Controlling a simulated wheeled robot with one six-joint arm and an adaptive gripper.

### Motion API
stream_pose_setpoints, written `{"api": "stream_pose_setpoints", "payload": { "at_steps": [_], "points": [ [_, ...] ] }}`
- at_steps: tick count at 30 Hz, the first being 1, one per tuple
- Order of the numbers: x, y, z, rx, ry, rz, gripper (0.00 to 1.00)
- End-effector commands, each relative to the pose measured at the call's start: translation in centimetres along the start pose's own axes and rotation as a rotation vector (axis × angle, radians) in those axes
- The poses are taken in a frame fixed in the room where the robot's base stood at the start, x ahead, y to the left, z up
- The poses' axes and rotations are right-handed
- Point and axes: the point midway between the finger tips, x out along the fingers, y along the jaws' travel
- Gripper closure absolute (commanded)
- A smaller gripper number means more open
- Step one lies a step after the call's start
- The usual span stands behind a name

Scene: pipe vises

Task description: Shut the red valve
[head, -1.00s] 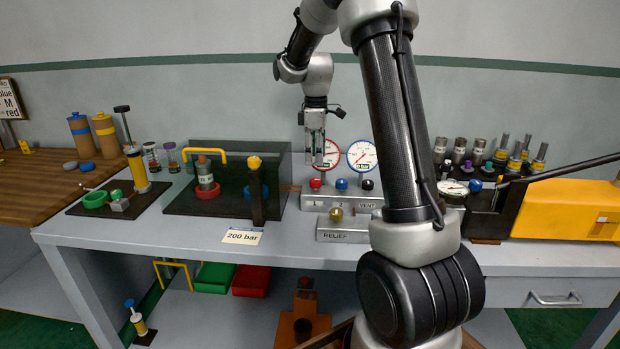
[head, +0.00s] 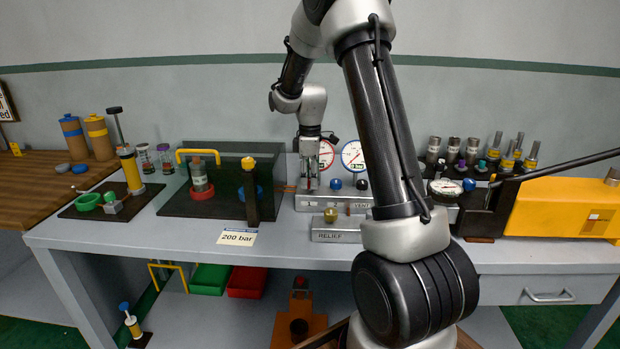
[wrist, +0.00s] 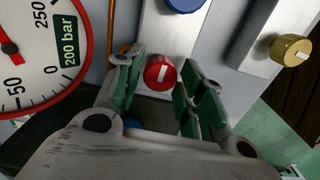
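The red valve (wrist: 160,73) is a round red knob with a short white bar mark on its face. In the wrist view it lies between the two finger pads of my gripper (wrist: 163,88), with a gap visible on the right side. My gripper is open and points down. In the head view my gripper (head: 310,184) is at the left end of the grey valve block (head: 322,204) and covers most of the red knob. Whether the fingers touch the knob, I cannot tell.
A blue knob (head: 336,184) and a black knob sit to the right on the same block. A brass knob (head: 331,215) is on the RELIEF block in front. Two gauges (head: 353,155) stand just behind. A dark guarded tray is to the left.

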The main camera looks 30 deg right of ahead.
Motion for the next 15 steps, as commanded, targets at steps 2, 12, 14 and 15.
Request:
{"api": "stream_pose_setpoints", "payload": {
  "at_steps": [2, 12, 14, 15],
  "points": [
    [-0.01, 0.00, 0.00, 0.000, 0.000, 0.000, 0.82],
    [-0.03, 0.01, 0.00, 0.017, 0.000, 0.000, 0.94],
    [-0.03, 0.01, 0.00, 0.032, 0.000, 0.000, 0.94],
    [-0.04, 0.01, 0.00, 0.045, 0.000, 0.000, 0.94]
  ]
}}
